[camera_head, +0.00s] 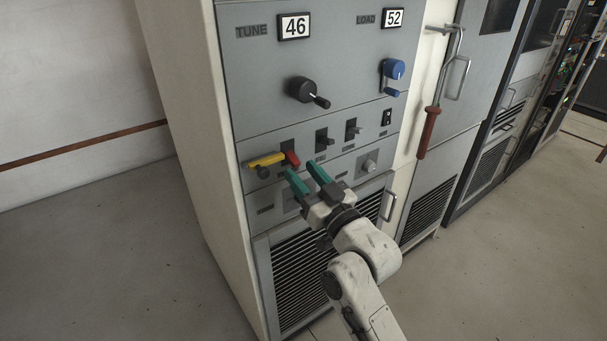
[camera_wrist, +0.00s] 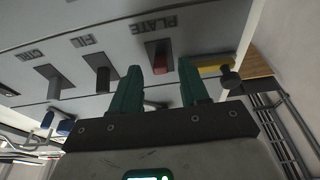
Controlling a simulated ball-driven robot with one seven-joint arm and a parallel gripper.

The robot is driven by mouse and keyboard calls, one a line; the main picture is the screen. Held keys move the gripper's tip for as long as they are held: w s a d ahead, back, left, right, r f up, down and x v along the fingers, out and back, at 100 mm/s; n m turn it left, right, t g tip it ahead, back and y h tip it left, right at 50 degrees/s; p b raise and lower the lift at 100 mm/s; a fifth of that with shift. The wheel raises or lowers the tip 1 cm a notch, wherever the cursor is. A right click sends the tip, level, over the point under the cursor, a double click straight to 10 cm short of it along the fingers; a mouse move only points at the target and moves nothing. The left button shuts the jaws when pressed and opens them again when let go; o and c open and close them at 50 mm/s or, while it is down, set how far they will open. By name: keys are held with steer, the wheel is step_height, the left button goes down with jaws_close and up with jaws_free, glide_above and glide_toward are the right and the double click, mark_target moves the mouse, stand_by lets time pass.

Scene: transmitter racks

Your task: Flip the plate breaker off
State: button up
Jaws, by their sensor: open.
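The plate breaker (camera_head: 291,158) has a red handle on the grey front panel. It also shows in the wrist view (camera_wrist: 157,50) beside an upside-down PLATE label. A yellow bar (camera_head: 266,159) with a dark round knob (camera_head: 263,172) lies just left of the red handle. In the wrist view the bar (camera_wrist: 213,66) is to the right, partly behind a finger. My gripper (camera_head: 302,170) is open and empty, its green fingertips just below and right of the red handle in the head view. In the wrist view the fingers (camera_wrist: 159,70) frame the red handle, with no clear contact.
Two dark-handled breakers (camera_head: 321,140) (camera_head: 352,129) and a rocker switch (camera_head: 387,117) sit to the right. A small knob (camera_head: 370,165) is below them. A black crank (camera_head: 308,91) and a blue crank (camera_head: 392,72) are above. A red-gripped lever (camera_head: 428,130) hangs at right. The left floor is clear.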

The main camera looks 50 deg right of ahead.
steer(key=v, duration=1)
steer(key=shift+b, duration=0.45)
steer(key=shift+s, duration=0.1)
steer(key=a+f+n+g+y+p, duration=0.2)
steer(key=a+f+g+y+p, duration=0.3)
steer(key=f+g, duration=0.45)
steer(key=s+a+f+g+p, duration=0.2)
steer(key=s+a+f+g, duration=0.1)
steer(key=s, duration=0.4)
steer(key=s+a+f+g+p, duration=0.2)
steer(key=s+f+g, duration=0.3)
steer(key=s, duration=0.3)
steer(key=shift+a+n+g+y, duration=0.3)
steer(key=shift+a+n+g, duration=0.1)
steer(key=shift+a+g, duration=0.4)
